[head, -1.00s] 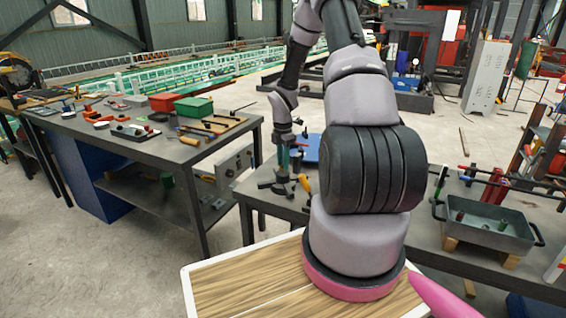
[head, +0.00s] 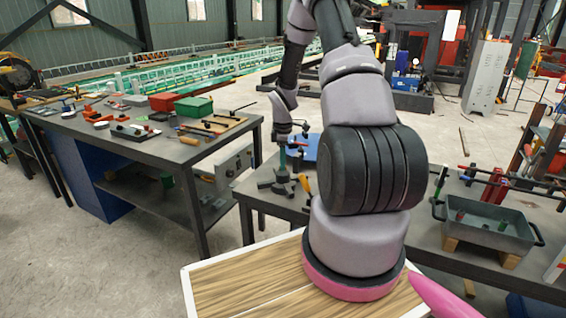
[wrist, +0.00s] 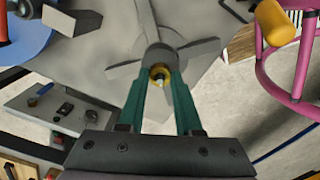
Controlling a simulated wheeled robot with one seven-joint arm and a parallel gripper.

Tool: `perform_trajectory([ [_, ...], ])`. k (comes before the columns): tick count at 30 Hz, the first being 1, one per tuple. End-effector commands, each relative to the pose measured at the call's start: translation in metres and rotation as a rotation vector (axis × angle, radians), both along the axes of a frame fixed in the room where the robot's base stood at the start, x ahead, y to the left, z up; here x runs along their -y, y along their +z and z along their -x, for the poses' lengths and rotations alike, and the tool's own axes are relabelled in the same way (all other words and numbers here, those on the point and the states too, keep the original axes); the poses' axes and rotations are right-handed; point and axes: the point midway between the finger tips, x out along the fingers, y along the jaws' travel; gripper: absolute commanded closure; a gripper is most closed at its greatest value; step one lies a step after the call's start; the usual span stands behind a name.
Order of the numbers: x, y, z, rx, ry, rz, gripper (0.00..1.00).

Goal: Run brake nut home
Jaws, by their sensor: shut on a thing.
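In the wrist view, a brass-coloured ring-shaped nut (wrist: 160,71) sits between the tips of my gripper's green fingers (wrist: 161,78). My gripper is shut on it. A pale round end shows in the middle of the ring. Directly behind the nut is a grey stand (wrist: 147,25) with flat arms spreading like a cross. In the head view, my gripper (head: 282,153) points down over the same stand (head: 281,184) on the dark table. The nut is too small to make out there, and how far it sits along the stand cannot be told.
An orange-yellow handle (head: 305,184) and a blue disc (head: 305,148) are close to the stand. A grey tray (head: 487,228) on wooden blocks stands at the right. A tool-covered workbench (head: 160,145) is at the left. Pink tubing (wrist: 280,65) shows in the wrist view.

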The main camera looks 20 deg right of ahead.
Motion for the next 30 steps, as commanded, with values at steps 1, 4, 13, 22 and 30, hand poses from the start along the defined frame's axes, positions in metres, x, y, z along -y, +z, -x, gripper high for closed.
perform_trajectory([
  [1,-0.0004,0.0009,-0.0010,0.002,-0.044,0.001,1.00],
  [4,-0.0006,0.0010,-0.0011,0.002,-0.139,0.000,1.00],
  [13,-0.0003,0.0010,-0.0009,0.002,-0.425,0.000,1.00],
  [22,-0.0005,0.0010,-0.0012,0.003,-0.709,0.000,1.00],
  [30,-0.0006,0.0010,-0.0014,0.003,-0.965,0.000,1.00],
])
